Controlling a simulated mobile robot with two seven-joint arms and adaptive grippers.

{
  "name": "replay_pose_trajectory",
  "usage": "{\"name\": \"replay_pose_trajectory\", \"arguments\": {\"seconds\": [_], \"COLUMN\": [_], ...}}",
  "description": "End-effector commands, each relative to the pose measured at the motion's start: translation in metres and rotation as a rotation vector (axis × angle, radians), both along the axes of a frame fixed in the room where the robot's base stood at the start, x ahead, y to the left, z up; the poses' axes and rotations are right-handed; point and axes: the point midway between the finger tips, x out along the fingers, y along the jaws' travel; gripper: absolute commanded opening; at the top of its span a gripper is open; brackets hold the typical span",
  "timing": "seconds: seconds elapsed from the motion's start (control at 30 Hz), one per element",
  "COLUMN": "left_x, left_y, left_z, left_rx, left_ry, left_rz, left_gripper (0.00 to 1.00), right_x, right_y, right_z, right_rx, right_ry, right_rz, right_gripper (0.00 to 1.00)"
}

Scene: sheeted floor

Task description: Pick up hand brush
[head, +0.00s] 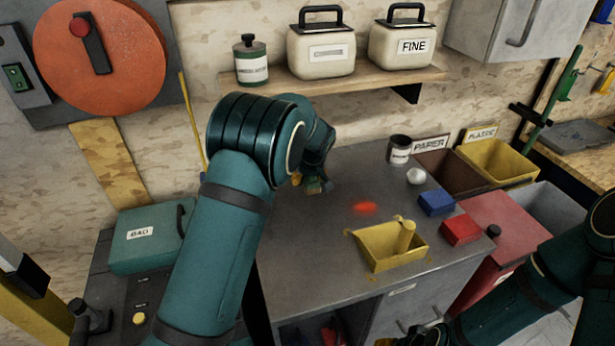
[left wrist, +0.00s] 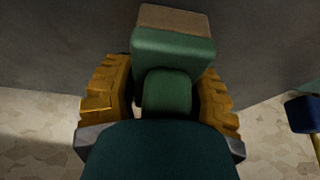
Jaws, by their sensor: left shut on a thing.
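The hand brush (left wrist: 172,50) has a green body and handle with a brown face along its far end. In the left wrist view it lies between the two ridged yellow fingers of my left gripper (left wrist: 160,95), which is shut on its green handle. In the head view the brush (head: 314,187) shows small at the back left of the grey bench, partly hidden by my left wrist. I cannot tell whether it touches the bench top. My right arm is at the lower right; its gripper (head: 428,338) is cut by the bottom edge and its fingers are unclear.
On the grey bench (head: 310,250) stand a yellow dustpan-like tray (head: 378,262), blue block (head: 436,203), red block (head: 461,230), white ball (head: 415,176) and dark can (head: 399,150). Brown and yellow bins (head: 505,178) stand right. A shelf (head: 350,85) hangs above.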

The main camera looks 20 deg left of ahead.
Motion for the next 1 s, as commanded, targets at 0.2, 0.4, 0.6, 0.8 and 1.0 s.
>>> {"name": "replay_pose_trajectory", "arguments": {"seconds": [0.2, 0.4, 0.6, 0.8, 1.0], "left_x": [0.0, -0.001, -0.032, -0.07, -0.107], "left_y": [-0.001, -0.001, -0.023, -0.049, -0.074], "left_z": [0.031, 0.069, 0.067, 0.067, 0.066], "left_rx": [-0.001, 0.0, 0.001, 0.001, 0.0], "left_ry": [-0.004, -0.004, 0.001, 0.001, 0.0], "left_rz": [0.0, 0.001, -0.005, -0.006, -0.006], "left_gripper": [0.06, 0.06, 0.06, 0.06, 0.06], "right_x": [-0.001, -0.003, -0.003, -0.003, -0.004], "right_y": [0.0, 0.0, 0.0, 0.0, 0.001], "right_z": [0.008, 0.017, 0.016, 0.017, 0.019], "right_rx": [0.001, 0.001, 0.001, 0.001, 0.001], "right_ry": [0.004, 0.008, 0.008, 0.009, 0.01], "right_rz": [0.0, 0.002, 0.002, 0.002, 0.003], "right_gripper": [0.47, 0.47, 0.47, 0.47, 0.47]}}
